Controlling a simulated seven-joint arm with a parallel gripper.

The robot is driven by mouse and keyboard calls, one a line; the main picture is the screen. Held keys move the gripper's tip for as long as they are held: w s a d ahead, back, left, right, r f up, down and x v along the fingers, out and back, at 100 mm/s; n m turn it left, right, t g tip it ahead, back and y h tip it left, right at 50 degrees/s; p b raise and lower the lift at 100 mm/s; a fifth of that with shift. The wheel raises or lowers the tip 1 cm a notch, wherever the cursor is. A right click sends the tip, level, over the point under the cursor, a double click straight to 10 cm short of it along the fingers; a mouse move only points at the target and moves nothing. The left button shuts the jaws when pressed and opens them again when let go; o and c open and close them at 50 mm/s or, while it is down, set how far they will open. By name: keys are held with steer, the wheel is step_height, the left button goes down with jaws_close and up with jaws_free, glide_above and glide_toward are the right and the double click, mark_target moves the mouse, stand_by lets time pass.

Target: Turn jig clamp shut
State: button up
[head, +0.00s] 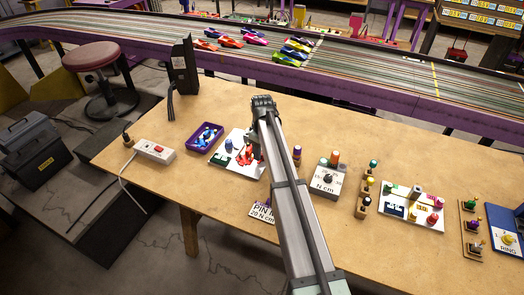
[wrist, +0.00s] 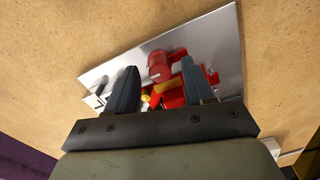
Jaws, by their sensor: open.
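The jig is a pale plate (head: 256,172) with a red clamp (head: 245,156) on it, left of centre on the wooden bench. In the wrist view, the plate (wrist: 215,35) lies at a slant and the red clamp (wrist: 159,66) shows a rounded red part, further red parts and a small yellow piece. My gripper (wrist: 160,72) is open, its two dark fingers on either side of the red clamp in that view. I cannot tell whether either finger touches it. In the head view my arm hides most of my gripper and part of the plate.
A purple tray (head: 204,137) and a white switch box (head: 154,151) stand to the left. A grey dial box (head: 328,180) and a white board with coloured pegs (head: 412,208) are to the right. A "PIN" sign (head: 262,211) lies in front. The bench's front left is clear.

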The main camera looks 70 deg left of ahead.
steer(key=shift+f, duration=0.2)
steer(key=shift+c, duration=0.4)
jaws_close()
